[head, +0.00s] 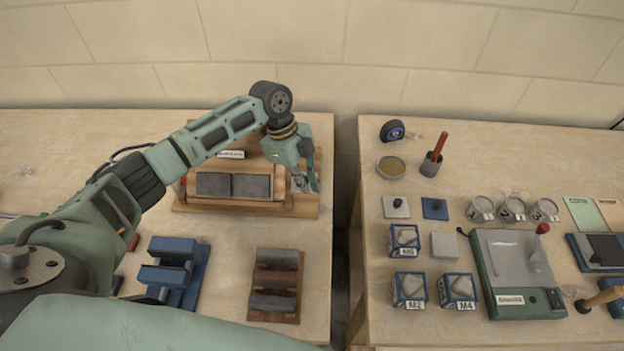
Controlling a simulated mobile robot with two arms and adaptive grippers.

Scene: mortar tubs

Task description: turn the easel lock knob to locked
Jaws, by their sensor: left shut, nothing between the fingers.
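The wooden easel (193,207) stands at the back of the left table, with two dark grey slabs (233,185) on its sloped front and a small white label (231,154) above them. My left gripper (312,188) is at the easel's right end, pointing down, with its fingers shut and empty. I cannot make out a lock knob there; the gripper and wrist cover part of that end. Whether the fingers touch the easel cannot be told. A small red part (183,186) shows at the easel's left end. My right gripper is not in view.
A blue rack (176,272) and a wooden tray of bars (275,285) stand in front of the easel. A gap separates the left table from the right table (480,150), which holds boxes, jars, a green device (515,270) and a red-handled tool (438,146) in a cup.

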